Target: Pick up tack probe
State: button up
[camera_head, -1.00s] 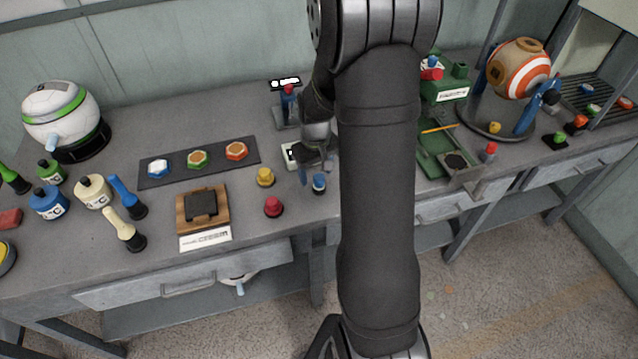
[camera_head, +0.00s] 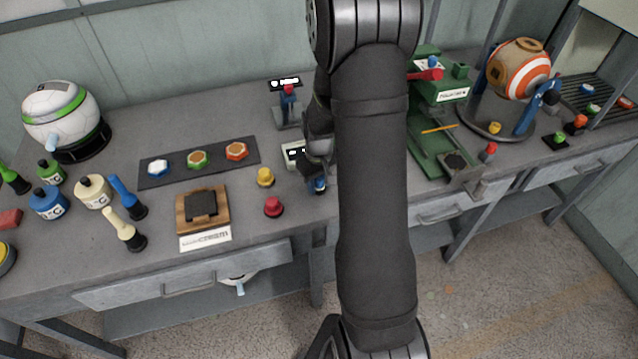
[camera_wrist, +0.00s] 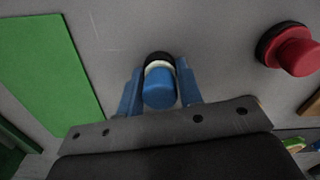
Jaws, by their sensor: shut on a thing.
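The tack probe, a small piece with a blue cap, white ring and dark base, shows in the wrist view (camera_wrist: 158,92), upright between my blue fingers. My gripper (camera_wrist: 160,84) is shut on it, one finger at each side of the cap. In the head view the blue cap (camera_head: 320,185) peeks out beside my gripper (camera_head: 316,178) near the table's front edge. Most of the probe is hidden there. I cannot tell whether its base is clear of the table.
A red knob (camera_head: 273,207) and a yellow knob (camera_head: 265,177) stand just left. A small stand with a red top (camera_head: 288,98) is behind. A green press (camera_head: 437,120) stands right of my arm. The table between the knobs and the wooden block (camera_head: 203,226) is clear.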

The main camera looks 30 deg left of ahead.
jog(key=shift+r, duration=0.45)
jog(key=r, duration=0.3)
jog(key=shift+d+r, duration=0.2)
jog(key=shift+r, duration=0.15)
jog(key=w+d+r, duration=0.1)
jog(key=d+r, duration=0.5)
jog(key=d, duration=0.5)
jog(key=shift+d+r, duration=0.15)
jog(key=shift+r, duration=0.05)
